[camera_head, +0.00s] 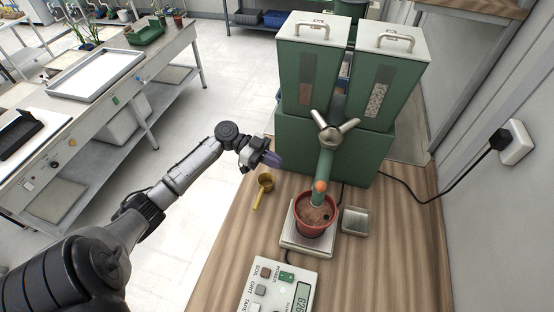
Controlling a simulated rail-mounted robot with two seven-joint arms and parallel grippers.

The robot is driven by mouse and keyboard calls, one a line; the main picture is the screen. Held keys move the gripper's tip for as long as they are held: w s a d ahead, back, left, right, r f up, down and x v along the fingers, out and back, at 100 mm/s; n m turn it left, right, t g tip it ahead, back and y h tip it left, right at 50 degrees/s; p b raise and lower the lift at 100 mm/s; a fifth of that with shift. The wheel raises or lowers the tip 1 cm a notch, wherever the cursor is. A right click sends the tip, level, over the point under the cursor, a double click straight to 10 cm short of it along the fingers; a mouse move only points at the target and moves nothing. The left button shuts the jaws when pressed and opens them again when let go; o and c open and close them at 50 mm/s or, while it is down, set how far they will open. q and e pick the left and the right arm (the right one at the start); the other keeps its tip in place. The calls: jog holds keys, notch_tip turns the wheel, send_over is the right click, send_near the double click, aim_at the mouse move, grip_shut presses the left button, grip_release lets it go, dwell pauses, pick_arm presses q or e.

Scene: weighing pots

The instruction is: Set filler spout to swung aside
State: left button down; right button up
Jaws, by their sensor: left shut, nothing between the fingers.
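The filler spout (324,172) is a green tube that comes off the green filler machine (300,145) and points down over a terracotta pot. An orange ball (320,186) sits on the spout near its lower end. The pot (314,228) holds brown soil and stands on the scale plate (290,238), with the spout's end above it. My left gripper (272,160) is shut and empty, left of the machine and spout, apart from both. My right gripper does not show.
A yellow scoop (263,190) lies on the wooden table left of the pot. A control box (278,287) with buttons and display stands in front. A black cable runs to a wall socket (516,143).

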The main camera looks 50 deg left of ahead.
aim_at(324, 170)
pick_arm(q)
jog(key=p+x, duration=0.2)
jog(key=x, duration=0.9)
jog(key=shift+p, duration=0.35)
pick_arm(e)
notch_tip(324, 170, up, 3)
pick_arm(q)
jog(key=shift+w, duration=0.1)
